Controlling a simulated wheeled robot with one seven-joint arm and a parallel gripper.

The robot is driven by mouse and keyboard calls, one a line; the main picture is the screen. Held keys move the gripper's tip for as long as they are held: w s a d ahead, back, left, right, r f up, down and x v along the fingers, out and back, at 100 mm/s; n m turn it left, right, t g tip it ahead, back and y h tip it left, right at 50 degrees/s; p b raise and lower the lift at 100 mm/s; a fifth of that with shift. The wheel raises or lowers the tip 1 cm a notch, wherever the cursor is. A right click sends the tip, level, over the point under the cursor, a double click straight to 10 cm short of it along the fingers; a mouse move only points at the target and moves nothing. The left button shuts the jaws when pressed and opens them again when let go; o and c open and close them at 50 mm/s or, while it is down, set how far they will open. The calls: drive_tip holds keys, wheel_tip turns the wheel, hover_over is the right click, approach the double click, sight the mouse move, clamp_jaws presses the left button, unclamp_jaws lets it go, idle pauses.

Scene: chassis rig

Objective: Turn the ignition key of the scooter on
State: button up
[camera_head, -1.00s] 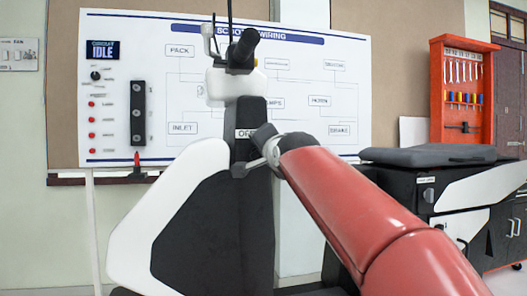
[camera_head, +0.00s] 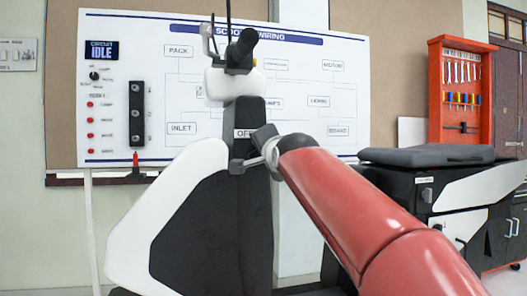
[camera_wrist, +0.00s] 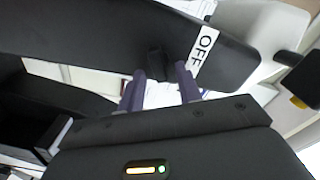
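The scooter's black front column (camera_head: 250,210) stands upright between white side panels. A white OFF label (camera_head: 245,133) is on it, and the label also shows in the wrist view (camera_wrist: 204,52). My gripper (camera_head: 237,167) reaches in from the right, its fingertips at the column just below the label. In the wrist view, a dark key-like piece (camera_wrist: 160,64) stands out from the column beside the label. My gripper's two fingers (camera_wrist: 160,82) are apart, one on each side of this piece, with what looks like a small gap. Whether either finger touches it is unclear.
A wiring board (camera_head: 180,85) hangs behind, with a small screen (camera_head: 102,50) reading IDLE. The handlebar (camera_head: 240,50) rises above the column. At right are a black and white cabinet with a grey seat (camera_head: 425,155) and an orange tool rack (camera_head: 461,90).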

drive_tip(key=b+v, duration=0.1)
drive_tip(key=v, duration=0.6)
drive_tip(key=shift+s, duration=0.4)
drive_tip(key=shift+d, duration=0.1)
drive_tip(key=s+d+f+n+g+h+p, duration=0.1)
drive_tip(key=s+d+f+n+g+p, duration=0.1)
drive_tip(key=s+f, duration=0.7)
drive_tip(key=s+d+f+n+g+h+p, duration=0.2)
drive_tip(key=s+d+f+n+g, duration=0.2)
drive_tip(key=s+f, duration=0.5)
drive_tip(key=s+d+f+n+g+h+p, duration=0.2)
drive_tip(key=s+d+f+g, duration=0.3)
drive_tip(key=f, duration=1.3)
drive_tip(key=s+d+n, duration=0.1)
drive_tip(key=s+d, duration=0.2)
drive_tip(key=s, duration=0.2)
drive_tip(key=shift+d+g+p, duration=0.3)
drive_tip(key=shift+g, duration=0.1)
